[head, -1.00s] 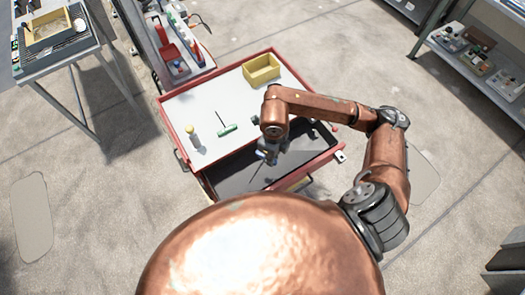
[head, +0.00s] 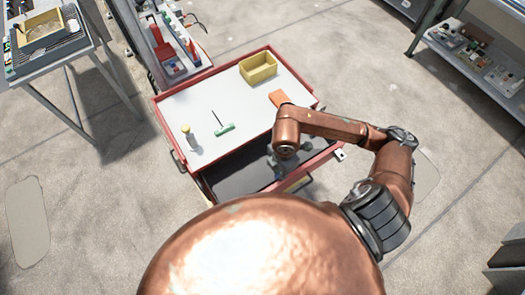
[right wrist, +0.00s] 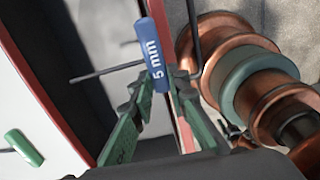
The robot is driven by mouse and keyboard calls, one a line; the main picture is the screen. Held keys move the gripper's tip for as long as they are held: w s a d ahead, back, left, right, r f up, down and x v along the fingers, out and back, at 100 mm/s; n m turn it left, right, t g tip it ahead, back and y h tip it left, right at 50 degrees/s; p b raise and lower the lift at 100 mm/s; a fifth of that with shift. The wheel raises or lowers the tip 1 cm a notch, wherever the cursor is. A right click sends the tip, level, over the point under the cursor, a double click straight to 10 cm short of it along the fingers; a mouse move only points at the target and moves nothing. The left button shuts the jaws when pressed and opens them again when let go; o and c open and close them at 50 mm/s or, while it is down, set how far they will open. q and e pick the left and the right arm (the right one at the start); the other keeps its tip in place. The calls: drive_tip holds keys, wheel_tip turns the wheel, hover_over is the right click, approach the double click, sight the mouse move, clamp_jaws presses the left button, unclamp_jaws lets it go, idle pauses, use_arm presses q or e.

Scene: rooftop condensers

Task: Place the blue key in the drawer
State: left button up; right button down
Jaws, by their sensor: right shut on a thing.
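My right gripper (right wrist: 162,84) is shut on the blue key (right wrist: 153,50), whose blue handle reads "5 mm"; a thin dark rod shows beside the handle. In the head view my right gripper (head: 277,163) is partly hidden under my wrist, over the right part of the open drawer (head: 230,176). The key cannot be made out there. The drawer is dark inside and sits at the near side of the red-rimmed cart (head: 215,92). In the right wrist view, the drawer's dark inside and a red edge lie behind the key. My left gripper is not in view.
A rack with red tools (head: 163,50) stands behind the cart. A shelf (head: 475,60) stands at the right.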

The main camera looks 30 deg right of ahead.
drive_tip(key=w+d+f, duration=0.1)
drive_tip(key=w+f, duration=0.2)
drive_tip(key=w, duration=0.1)
drive_tip(key=w+d+f+b, duration=0.1)
drive_tip(key=w+f, duration=0.2)
drive_tip(key=w, duration=0.1)
drive_tip(key=w+d+f, duration=0.1)
drive_tip(key=w+f, duration=0.2)
drive_tip(key=w, duration=0.1)
drive_tip(key=shift+w, duration=0.3)
drive_tip(key=shift+w+f, duration=0.25)
drive_tip(key=shift+f, duration=0.1)
drive_tip(key=shift+w+f+b, duration=0.1)
drive_tip(key=shift+f+b, duration=0.2)
drive_tip(key=shift+f, duration=1.35)
drive_tip(key=shift+f, duration=0.1)
drive_tip(key=c, duration=2.3)
unclamp_jaws()
drive_tip(key=o, duration=0.5)
drive_tip(key=shift+c, duration=0.2)
